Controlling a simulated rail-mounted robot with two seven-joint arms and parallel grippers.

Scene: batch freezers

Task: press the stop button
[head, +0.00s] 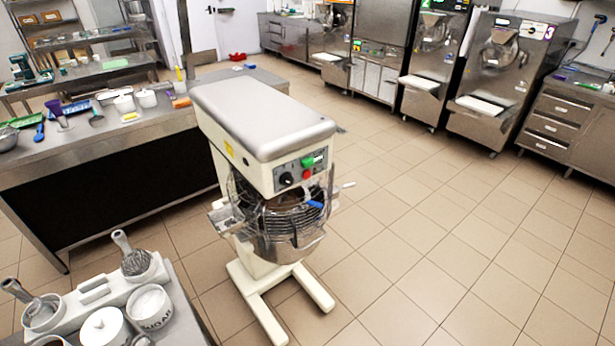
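A cream planetary mixer (262,125) stands on the floor in the middle of the head view. Its front control panel (300,172) carries a round red button (307,174), a green button (308,162) just above it and a black knob (286,179) to the left. Any lettering on the buttons is too small to read. A wire guard (280,215) surrounds the front of the metal bowl (290,247) below the panel. Neither of my grippers is in view.
A steel worktable (90,160) with utensils and white pots stands behind and left of the mixer. A nearer counter with containers (105,325) and whisks fills the lower left. Batch freezers (495,80) line the back right. The tiled floor (440,230) right of the mixer is clear.

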